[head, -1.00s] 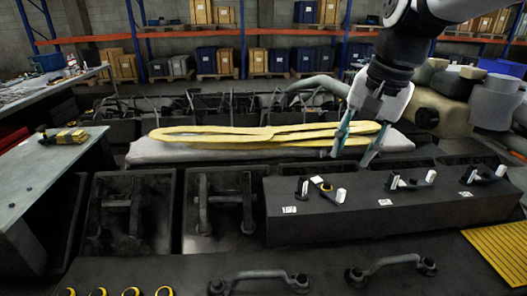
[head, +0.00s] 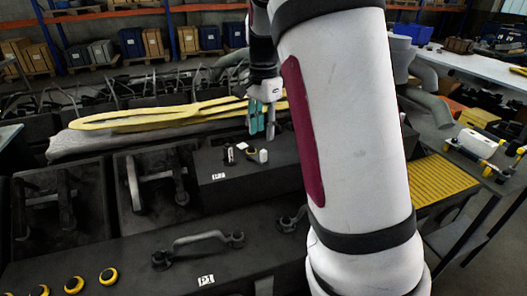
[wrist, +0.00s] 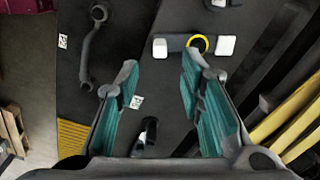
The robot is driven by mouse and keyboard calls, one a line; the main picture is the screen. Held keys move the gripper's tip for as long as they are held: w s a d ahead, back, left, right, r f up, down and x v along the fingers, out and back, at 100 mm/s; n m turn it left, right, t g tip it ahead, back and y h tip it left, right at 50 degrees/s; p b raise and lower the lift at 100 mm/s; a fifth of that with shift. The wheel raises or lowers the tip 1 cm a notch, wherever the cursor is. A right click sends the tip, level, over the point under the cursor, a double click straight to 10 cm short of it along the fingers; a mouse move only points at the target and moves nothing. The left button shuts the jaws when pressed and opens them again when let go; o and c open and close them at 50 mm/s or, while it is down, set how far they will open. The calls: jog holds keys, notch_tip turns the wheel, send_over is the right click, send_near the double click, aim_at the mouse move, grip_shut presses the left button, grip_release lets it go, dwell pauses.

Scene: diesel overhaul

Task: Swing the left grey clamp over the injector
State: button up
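The left station on the black block shows a short dark post with a white band (head: 230,153), a yellow ring (head: 251,152) and a white end piece (head: 264,156). In the wrist view a grey bar (wrist: 178,45) with white pieces at both ends carries or passes under the yellow ring (wrist: 197,44). I cannot tell clamp from injector surely here. My gripper (wrist: 157,62) is open and empty, its teal fingers apart just short of the bar. In the head view my gripper (head: 262,130) hangs over this station, pointing down.
The black block (head: 215,172) bears a white label. A grey handle (head: 200,240) stands in front. A yellow sling (head: 150,115) lies behind. A yellow mat (head: 440,182) is at right. My arm hides the block's right part in the head view.

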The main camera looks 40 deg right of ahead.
aim_at(263, 151)
notch_tip(263, 151, down, 8)
jog(key=shift+f+p, duration=0.1)
jog(key=shift+p, duration=0.45)
grip_shut()
